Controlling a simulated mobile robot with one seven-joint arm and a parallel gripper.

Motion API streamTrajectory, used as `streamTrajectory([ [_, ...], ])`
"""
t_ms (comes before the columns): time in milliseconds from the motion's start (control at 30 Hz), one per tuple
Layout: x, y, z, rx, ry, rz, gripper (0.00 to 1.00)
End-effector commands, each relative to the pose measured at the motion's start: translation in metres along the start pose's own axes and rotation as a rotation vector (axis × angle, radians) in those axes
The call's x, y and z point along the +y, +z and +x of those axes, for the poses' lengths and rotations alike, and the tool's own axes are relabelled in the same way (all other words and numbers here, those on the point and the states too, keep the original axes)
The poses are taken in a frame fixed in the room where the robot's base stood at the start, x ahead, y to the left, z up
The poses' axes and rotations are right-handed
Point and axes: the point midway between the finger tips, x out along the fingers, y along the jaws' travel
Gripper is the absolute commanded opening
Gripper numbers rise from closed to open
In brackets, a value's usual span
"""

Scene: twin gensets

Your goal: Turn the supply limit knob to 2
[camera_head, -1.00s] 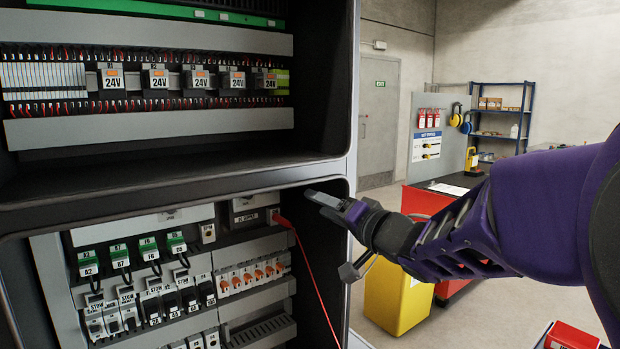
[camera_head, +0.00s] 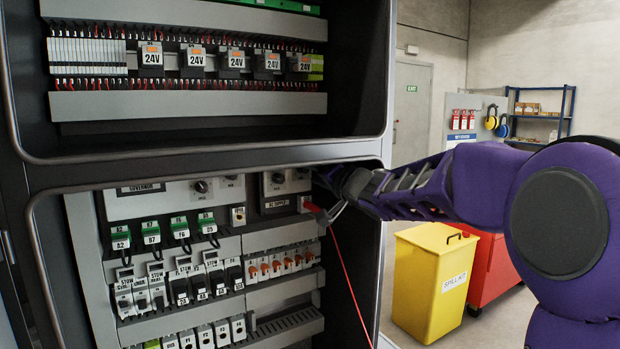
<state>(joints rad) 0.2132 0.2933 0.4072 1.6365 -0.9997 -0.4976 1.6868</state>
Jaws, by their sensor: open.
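The open lower cabinet bay holds a grey module labelled DC SUPPLY (camera_head: 276,202). A dark round knob (camera_head: 278,178) sits on its upper part, with another control (camera_head: 300,174) to its right; their markings are too small to read, so I cannot tell which is the supply limit knob. My gripper (camera_head: 327,195) is at the right edge of the bay, just right of the module and apart from the knob. It is open; its fingers are partly hidden and hard to make out against the dark cabinet wall.
A red plug (camera_head: 316,210) with a red lead hangs right beside my gripper. A governor panel (camera_head: 140,202) with two knobs is to the left. Breakers and relays (camera_head: 180,285) fill the rows below. The cabinet's dividing shelf (camera_head: 200,162) lies above. A yellow bin (camera_head: 430,280) stands outside.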

Motion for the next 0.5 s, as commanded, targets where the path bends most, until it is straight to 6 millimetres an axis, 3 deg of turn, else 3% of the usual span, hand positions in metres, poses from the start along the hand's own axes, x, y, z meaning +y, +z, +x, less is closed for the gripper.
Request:
streamTrajectory([
  [200,0.000,0.000,0.016,0.001,0.000,0.000,0.58],
  [500,0.000,0.000,0.017,0.000,0.000,0.000,0.58],
])
